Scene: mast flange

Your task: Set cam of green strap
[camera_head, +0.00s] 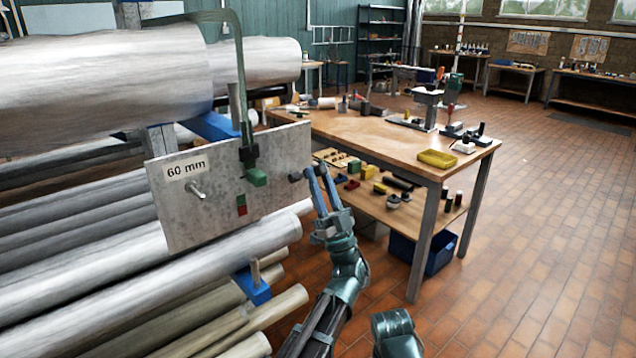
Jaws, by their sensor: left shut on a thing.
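The green strap (240,75) passes over the large pipe and hangs down in front of a grey metal plate (180,215) marked "60 mm". A dark green cam buckle (249,155) sits on the strap at the plate, with a green lever (256,178) at its lower end. A small red and green marker (241,204) is below it. My left gripper (309,173) is just right of the plate's edge, shut on a small dark piece (295,177). I cannot tell whether this piece joins the buckle. My right gripper does not show.
Large pipes (100,82) lie on a rack at left, with thinner pipes below. A peg (196,189) sticks out of the plate. A workbench (380,138) with tools and a yellow tray (437,159) stands behind my gripper. The tiled floor at right is clear.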

